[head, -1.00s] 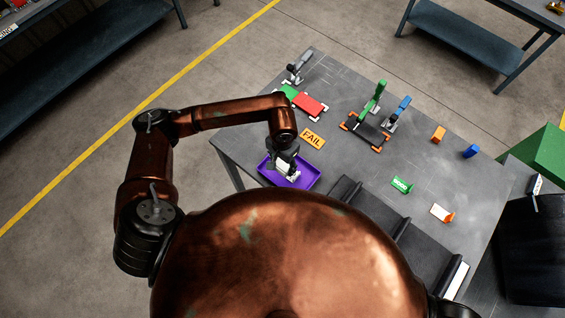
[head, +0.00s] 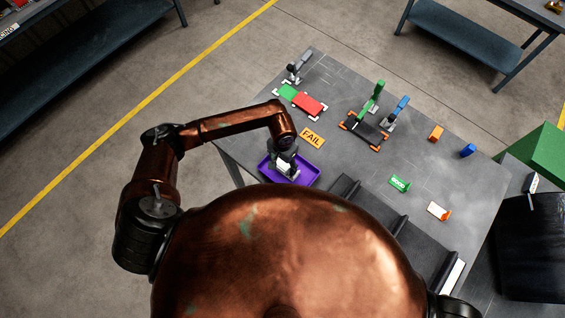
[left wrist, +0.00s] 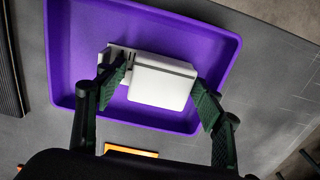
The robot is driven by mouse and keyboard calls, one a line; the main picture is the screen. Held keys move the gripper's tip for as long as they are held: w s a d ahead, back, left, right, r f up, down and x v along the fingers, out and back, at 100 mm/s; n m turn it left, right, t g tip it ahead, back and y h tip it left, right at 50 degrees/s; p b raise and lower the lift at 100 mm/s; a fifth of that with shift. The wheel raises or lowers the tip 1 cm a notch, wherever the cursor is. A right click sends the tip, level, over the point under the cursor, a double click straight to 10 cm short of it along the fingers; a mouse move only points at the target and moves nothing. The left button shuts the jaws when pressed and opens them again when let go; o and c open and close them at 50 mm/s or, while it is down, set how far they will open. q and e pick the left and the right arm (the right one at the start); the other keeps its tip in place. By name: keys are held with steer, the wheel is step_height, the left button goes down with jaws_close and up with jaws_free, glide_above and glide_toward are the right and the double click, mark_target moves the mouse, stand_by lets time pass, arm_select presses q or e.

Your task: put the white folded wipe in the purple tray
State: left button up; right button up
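The purple tray (head: 312,176) lies on the near left part of the grey table, and it fills much of the left wrist view (left wrist: 226,45). The white folded wipe (left wrist: 160,82) is over the tray floor, between the fingertips of my left gripper (left wrist: 162,80). The fingertips meet its two sides. In the head view my left gripper (head: 286,168) points down into the tray and hides part of the wipe. A small pale slotted piece (left wrist: 117,56) shows beside the wipe's left edge. I cannot tell whether the wipe touches the tray floor. My right gripper is not in view.
An orange FAIL sign (head: 312,138) lies just behind the tray. Red (head: 310,103) and green (head: 288,91) plates lie farther back. A black press fixture (head: 363,131) stands to the right. The dark belt (head: 385,225) runs along the near side.

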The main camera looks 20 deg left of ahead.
mark_target(283, 163)
arm_select(q)
steer(key=shift+o, duration=0.2)
steer(key=shift+r, duration=0.1)
steer(key=shift+r, duration=0.25)
step_height(283, 163, up, 11)
steer(key=b, duration=0.3)
steer(key=shift+r, duration=0.2)
steer(key=shift+d, duration=0.1)
